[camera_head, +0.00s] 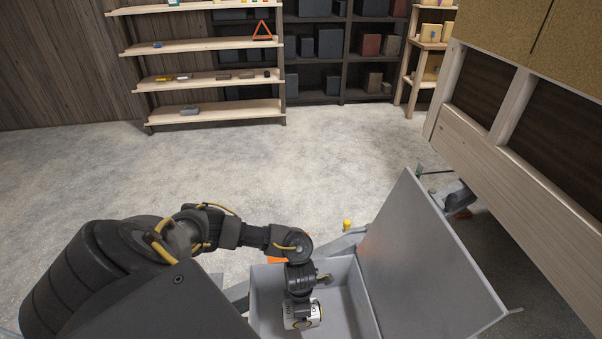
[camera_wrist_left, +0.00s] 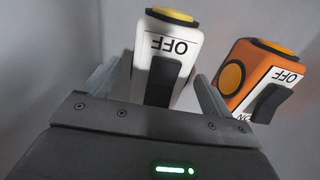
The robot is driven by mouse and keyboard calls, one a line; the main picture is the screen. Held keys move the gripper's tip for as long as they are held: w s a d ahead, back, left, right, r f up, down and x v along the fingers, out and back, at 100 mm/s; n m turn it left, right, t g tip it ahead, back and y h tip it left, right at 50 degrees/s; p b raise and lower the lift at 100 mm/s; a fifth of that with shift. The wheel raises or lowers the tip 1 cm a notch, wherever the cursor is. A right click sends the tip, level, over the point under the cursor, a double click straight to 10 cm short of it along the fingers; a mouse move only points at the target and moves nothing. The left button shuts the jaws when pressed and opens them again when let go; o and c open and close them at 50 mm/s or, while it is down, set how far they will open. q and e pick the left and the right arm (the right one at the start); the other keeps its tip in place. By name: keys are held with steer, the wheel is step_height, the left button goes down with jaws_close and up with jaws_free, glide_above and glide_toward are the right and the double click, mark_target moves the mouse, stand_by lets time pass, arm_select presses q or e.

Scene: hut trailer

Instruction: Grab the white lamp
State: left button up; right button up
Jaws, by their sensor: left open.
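In the left wrist view, the white lamp (camera_wrist_left: 168,48) stands between the two fingers of my left gripper (camera_wrist_left: 163,74). It has a yellow top, a dark switch and the word OFF, which reads upside down. My left gripper is open, with a finger on each side of the lamp. An orange lamp (camera_wrist_left: 262,78) with a yellow round button stands just right of the right finger. In the head view, my left arm reaches down into an open grey box (camera_head: 262,290); its fingers are hidden there, and I cannot make out the lamps clearly. My right gripper is not in view.
The box's raised lid (camera_head: 420,265) stands to the right of my arm. A wooden trailer side (camera_head: 520,170) rises at the far right. Wooden shelves (camera_head: 205,80) with small items stand at the back. The concrete floor (camera_head: 240,165) between is clear.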

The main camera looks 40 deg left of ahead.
arm_select(q)
steer(key=shift+f, duration=0.85)
steer(key=shift+c, duration=0.3)
steer(key=shift+w, duration=0.1)
steer(key=c, duration=1.1)
